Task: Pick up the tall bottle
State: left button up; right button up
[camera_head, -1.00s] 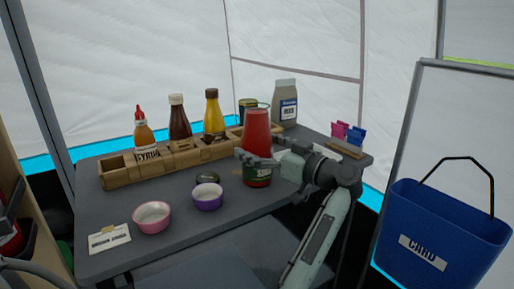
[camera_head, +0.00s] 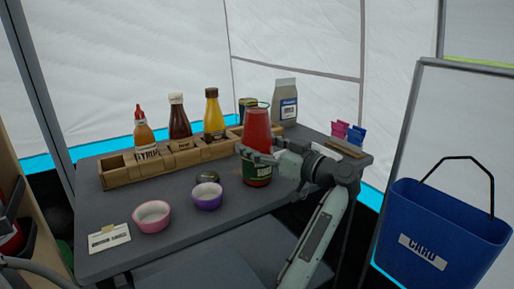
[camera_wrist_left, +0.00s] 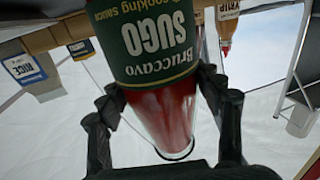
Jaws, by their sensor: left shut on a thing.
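The tall bottle (camera_head: 257,130) is red with a dark green label and stands upright at the right part of the grey table. In the left wrist view the bottle (camera_wrist_left: 165,115) appears inverted, and its label reads "SUGO" and "cooking sauce". My left gripper (camera_head: 260,156) reaches in from the right and is shut around the bottle's middle, just above the label. In the left wrist view its dark fingers (camera_wrist_left: 165,92) press on both sides of the bottle. The bottle's base appears to be on the tabletop. My right gripper is not in view.
A wooden rack (camera_head: 120,174) behind holds a syrup bottle (camera_head: 144,137), a dark bottle (camera_head: 180,118) and a yellow bottle (camera_head: 213,112). A purple bowl (camera_head: 207,197) and pink bowl (camera_head: 152,218) stand left of the tall bottle. A rice bag (camera_head: 285,101) stands behind it.

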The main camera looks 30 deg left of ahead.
aim_at(266, 105)
pick_arm(q)
jog(key=shift+r, duration=0.3)
jog(key=shift+r+p, duration=0.3)
jog(key=shift+r, duration=2.45)
notch_tip(266, 105, up, 2)
jog(key=shift+r, duration=1.05)
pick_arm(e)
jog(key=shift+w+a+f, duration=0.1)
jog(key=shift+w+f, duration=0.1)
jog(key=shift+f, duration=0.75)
pick_arm(q)
jog(key=shift+r, duration=0.1)
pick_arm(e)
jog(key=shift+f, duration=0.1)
